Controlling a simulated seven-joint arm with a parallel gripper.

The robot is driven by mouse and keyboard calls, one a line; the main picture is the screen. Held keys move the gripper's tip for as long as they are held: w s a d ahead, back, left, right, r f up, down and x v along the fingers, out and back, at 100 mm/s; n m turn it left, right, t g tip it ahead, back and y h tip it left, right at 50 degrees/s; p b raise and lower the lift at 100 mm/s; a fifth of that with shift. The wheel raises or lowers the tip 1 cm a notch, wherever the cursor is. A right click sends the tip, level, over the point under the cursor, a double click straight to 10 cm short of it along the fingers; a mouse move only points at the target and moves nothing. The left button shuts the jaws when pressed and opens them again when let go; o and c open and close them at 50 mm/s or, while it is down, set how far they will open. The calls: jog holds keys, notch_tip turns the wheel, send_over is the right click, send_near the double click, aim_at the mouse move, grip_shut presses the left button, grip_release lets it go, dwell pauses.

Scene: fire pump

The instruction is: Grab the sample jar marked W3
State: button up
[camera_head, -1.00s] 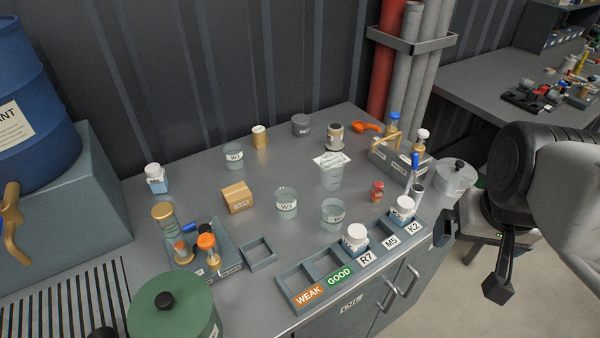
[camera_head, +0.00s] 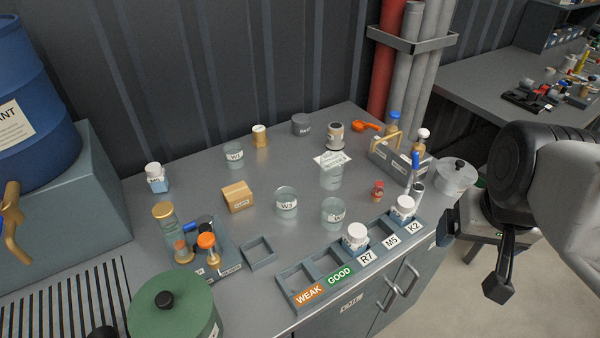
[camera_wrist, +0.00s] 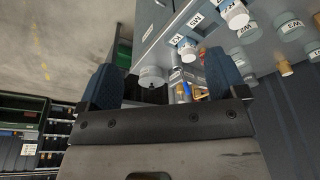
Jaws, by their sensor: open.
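Several clear glass jars with white labels stand on the grey bench. The middle one (camera_head: 286,202) seems to read W3, though the print is small. It stands upright between a small cardboard box and another jar (camera_head: 333,213), whose label I cannot read surely. A jar that looks like W1 (camera_head: 234,155) stands farther back. In the wrist view the likely W3 jar (camera_wrist: 290,26) is at the upper right, outside my fingers. My gripper (camera_wrist: 160,82) is open and empty, off the bench's right end, well away from that jar. It also shows in the head view (camera_head: 470,258).
A labelled rack (camera_head: 283,290) with two white-capped bottles lines the front edge. The cardboard box (camera_head: 238,197) is left of the middle jar. A lidded pot (camera_head: 456,176) is near my gripper.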

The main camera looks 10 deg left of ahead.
jog(key=n+g, duration=0.3)
jog(key=n, duration=1.4)
send_over(288, 190)
jog(key=s, duration=0.3)
notch_tip(288, 190, down, 16)
jog(key=shift+d+f, duration=0.15)
jog(key=shift+d, duration=0.2)
jog(key=shift+w+f, duration=0.1)
jog(key=shift+f, duration=1.2)
jog(key=shift+f, duration=0.1)
